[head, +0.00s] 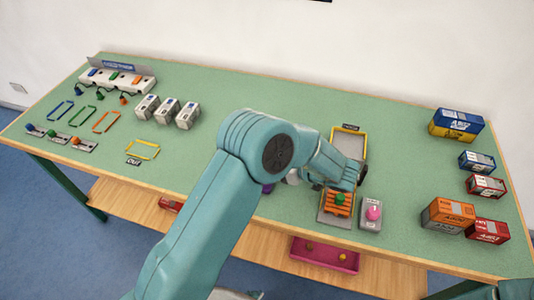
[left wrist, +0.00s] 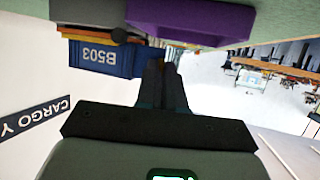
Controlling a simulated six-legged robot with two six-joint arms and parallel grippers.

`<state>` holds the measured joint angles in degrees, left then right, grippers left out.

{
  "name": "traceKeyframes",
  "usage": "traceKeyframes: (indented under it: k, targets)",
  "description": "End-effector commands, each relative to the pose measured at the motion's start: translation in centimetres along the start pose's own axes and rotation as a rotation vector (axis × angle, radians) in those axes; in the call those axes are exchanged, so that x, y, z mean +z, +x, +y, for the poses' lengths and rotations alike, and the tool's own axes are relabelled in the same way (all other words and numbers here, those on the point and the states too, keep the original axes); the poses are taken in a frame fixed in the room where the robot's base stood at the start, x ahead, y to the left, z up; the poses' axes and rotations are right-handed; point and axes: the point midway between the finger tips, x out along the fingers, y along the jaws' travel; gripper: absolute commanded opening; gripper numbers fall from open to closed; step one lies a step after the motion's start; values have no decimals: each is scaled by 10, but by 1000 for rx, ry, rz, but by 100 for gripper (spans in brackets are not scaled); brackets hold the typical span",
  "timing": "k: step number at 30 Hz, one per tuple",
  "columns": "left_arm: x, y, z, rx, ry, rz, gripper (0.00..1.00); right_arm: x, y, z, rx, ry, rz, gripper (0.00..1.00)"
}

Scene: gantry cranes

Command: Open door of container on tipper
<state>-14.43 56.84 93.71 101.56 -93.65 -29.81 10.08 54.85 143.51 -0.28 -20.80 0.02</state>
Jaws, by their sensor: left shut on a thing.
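A blue container (left wrist: 105,60) marked B503 shows upside down in the left wrist view, with orange and yellow parts beside it. My left gripper (left wrist: 163,78) is shut at the container's right end, on what looks like its door; the exact contact is too dark to see. In the head view, my left wrist covers the container and most of the tipper's middle. The tipper (head: 348,131) shows its yellow-edged far end, and an orange slatted piece (head: 336,210) with a green knob shows at its near end. My right gripper is out of view.
A grey box with a pink button (head: 374,213) stands just right of the tipper. Several containers stand on the right, including an orange one (head: 447,212). White boxes (head: 168,110) and coloured frames are on the left. A pink tray (head: 325,255) lies below the table top.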

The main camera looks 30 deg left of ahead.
Motion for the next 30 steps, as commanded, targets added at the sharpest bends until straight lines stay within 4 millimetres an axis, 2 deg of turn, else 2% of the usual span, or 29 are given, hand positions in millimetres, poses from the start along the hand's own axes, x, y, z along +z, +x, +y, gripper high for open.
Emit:
traceKeyframes:
  k: [3, 12, 28, 30]
  targets:
    - [0, -2, 3, -67, -27, 0, 0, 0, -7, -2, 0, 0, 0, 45]
    - [2, -4, 7, -162, -67, 0, 0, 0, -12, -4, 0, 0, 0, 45]
    - [2, -5, 8, -180, -76, 0, 0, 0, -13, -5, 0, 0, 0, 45]
    - [2, -5, 8, -180, -76, 0, 27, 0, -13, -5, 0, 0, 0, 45]
